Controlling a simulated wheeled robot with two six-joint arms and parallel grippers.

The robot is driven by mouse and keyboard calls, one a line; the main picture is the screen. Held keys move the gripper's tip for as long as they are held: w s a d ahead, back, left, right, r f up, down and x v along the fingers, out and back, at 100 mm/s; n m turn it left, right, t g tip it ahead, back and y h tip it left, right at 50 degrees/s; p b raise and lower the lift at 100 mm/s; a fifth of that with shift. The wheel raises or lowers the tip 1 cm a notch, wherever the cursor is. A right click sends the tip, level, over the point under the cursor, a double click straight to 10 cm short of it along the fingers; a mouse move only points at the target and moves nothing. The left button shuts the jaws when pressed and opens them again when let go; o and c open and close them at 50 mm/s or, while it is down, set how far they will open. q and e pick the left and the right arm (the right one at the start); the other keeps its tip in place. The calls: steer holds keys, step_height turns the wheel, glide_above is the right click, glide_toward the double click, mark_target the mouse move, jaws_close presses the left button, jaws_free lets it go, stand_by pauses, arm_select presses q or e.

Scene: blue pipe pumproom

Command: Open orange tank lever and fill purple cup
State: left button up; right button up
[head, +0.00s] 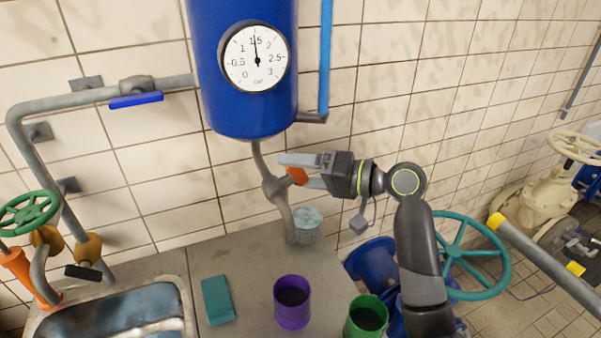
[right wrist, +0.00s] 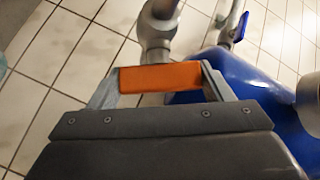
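The blue tank (head: 243,117) hangs on the wall, with a grey outlet pipe (head: 284,213) below it. The orange lever (head: 297,175) is beside this pipe. My right gripper (head: 291,172) is open with its fingers on either side of the lever. In the right wrist view, the orange lever (right wrist: 160,78) spans the gap between the two fingers; whether they press on it I cannot tell. The purple cup (head: 292,316) stands upright on the counter, in front of the pipe's lower end and apart from it. Its inside looks dark. My left gripper is not in view.
A green cup (head: 353,327) stands right of the purple one, partly behind my right arm. A teal block (head: 218,300) lies left. A pale turquoise vessel (head: 308,222) is by the pipe's lower end. A sink (head: 180,290) is at left; a teal handwheel (head: 505,250) is at right.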

steer(key=shift+o, duration=0.8)
steer(key=shift+d, duration=0.1)
steer(key=shift+d, duration=0.25)
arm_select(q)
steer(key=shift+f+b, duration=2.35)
arm_select(e)
steer(key=v, duration=1.6)
steer(key=shift+s+d, duration=0.25)
steer(key=shift+d, duration=0.1)
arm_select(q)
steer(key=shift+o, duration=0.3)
arm_select(e)
steer(key=shift+r, duration=0.1)
